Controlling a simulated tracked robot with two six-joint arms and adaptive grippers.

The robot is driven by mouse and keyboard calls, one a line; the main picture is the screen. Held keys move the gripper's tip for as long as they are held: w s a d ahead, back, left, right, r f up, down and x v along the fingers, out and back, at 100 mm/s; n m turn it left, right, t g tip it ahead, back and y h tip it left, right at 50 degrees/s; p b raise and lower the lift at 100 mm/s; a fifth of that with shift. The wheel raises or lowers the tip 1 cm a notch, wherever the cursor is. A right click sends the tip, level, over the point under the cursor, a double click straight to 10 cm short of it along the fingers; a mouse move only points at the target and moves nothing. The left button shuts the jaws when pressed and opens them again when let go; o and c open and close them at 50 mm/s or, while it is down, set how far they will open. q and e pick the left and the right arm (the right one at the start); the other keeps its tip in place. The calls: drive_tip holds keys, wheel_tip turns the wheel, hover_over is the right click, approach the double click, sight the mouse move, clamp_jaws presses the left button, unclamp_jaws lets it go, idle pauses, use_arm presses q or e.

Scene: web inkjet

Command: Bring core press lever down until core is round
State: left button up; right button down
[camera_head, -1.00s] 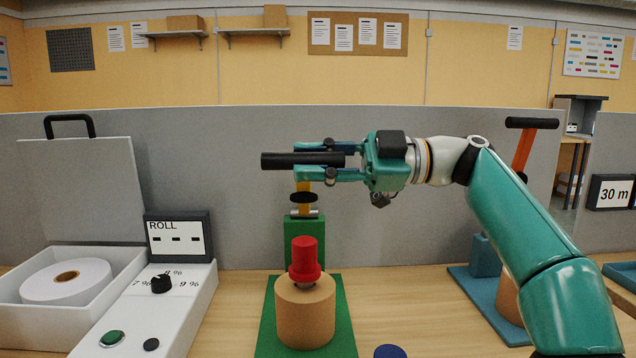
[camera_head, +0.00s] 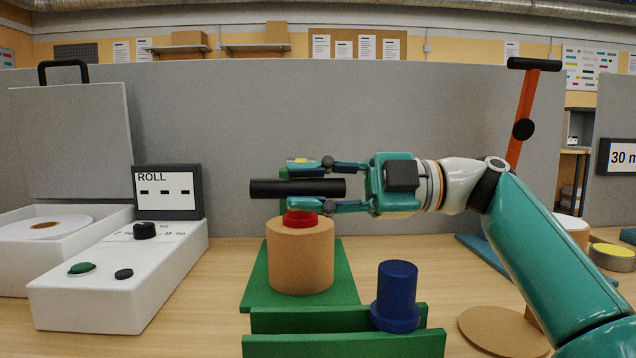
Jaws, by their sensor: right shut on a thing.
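My right gripper (camera_head: 305,187) is shut on the black lever handle (camera_head: 265,189) of the core press. Its two fingers lie above and below the bar. The handle is low, just above the core. The tan cardboard core (camera_head: 300,255) stands upright on the green press base (camera_head: 345,275). A red plug (camera_head: 303,219) sits at the core's top, mostly hidden behind the handle and gripper. I cannot tell how round the core's opening is. A small yellow piece of the lever (camera_head: 298,160) shows above the upper finger. My left gripper is not in view.
A blue plug (camera_head: 397,292) stands at the green rails (camera_head: 340,345) in front. A white control box (camera_head: 115,285) with knob and buttons is at left. A second press with an orange lever (camera_head: 524,105) is at right, partly behind my arm.

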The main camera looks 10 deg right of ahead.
drive_tip(key=shift+w+f, duration=0.3)
drive_tip(key=shift+f, duration=0.5)
drive_tip(key=c, duration=1)
unclamp_jaws()
drive_tip(key=shift+d, duration=0.1)
drive_tip(key=d, duration=0.2)
drive_tip(key=s+d, duration=0.1)
drive_tip(key=d, duration=0.4)
drive_tip(key=shift+s+d+r, duration=0.15)
drive_tip(key=shift+s, duration=0.15)
